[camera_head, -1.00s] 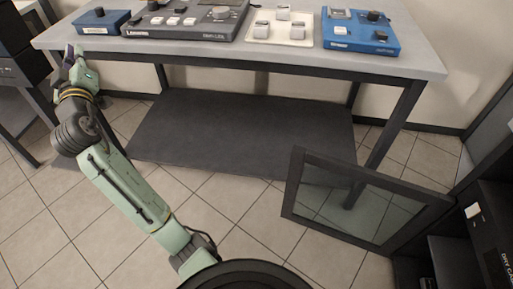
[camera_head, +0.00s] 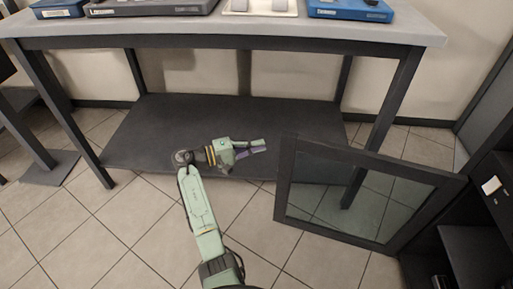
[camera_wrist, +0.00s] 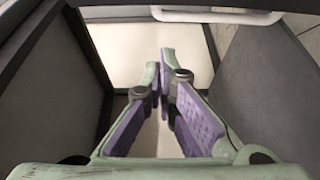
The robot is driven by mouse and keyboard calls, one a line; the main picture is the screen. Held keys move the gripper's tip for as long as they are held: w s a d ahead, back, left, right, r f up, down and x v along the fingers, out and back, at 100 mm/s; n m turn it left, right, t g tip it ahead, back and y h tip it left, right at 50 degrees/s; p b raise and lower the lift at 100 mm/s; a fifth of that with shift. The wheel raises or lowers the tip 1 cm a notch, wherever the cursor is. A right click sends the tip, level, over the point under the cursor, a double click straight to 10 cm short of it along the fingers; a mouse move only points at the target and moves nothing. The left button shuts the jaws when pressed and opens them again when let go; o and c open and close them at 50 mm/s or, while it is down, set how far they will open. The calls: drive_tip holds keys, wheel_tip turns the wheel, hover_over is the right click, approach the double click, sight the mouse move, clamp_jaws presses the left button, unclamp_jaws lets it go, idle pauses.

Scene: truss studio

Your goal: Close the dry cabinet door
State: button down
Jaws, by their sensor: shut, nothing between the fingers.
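The dry cabinet (camera_head: 490,238) is the dark unit at the right edge of the head view, with its inside showing. Its door (camera_head: 283,185), a dark frame around a clear pane, stands wide open and reaches left across the floor in front of the bench. My gripper (camera_head: 264,147) is just left of the door's free upper corner in the picture, pointing right. It looks apart from the door, though depth is hard to judge. In the wrist view the purple-padded fingers (camera_wrist: 161,75) come together at their tips with nothing between them.
A workbench (camera_head: 240,42) with devices on top stands behind the door. Its dark lower shelf (camera_head: 150,130) lies behind my gripper. Tiled floor (camera_head: 100,225) is clear at the left front. The wrist view shows a white bar (camera_wrist: 215,16) and dark panels that I cannot place.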

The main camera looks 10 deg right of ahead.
drive_tip(key=shift+s+d+p, duration=0.2)
drive_tip(key=shift+s+d, duration=0.2)
drive_tip(key=shift+d, duration=0.5)
drive_tip(key=shift+s+d+p, duration=0.15)
drive_tip(key=shift+s+d, duration=0.25)
drive_tip(key=shift+d, duration=0.45)
drive_tip(key=shift+s+d+p, duration=0.2)
drive_tip(key=shift+s+d, duration=0.2)
drive_tip(key=shift+d, duration=0.5)
drive_tip(key=shift+s, duration=0.2)
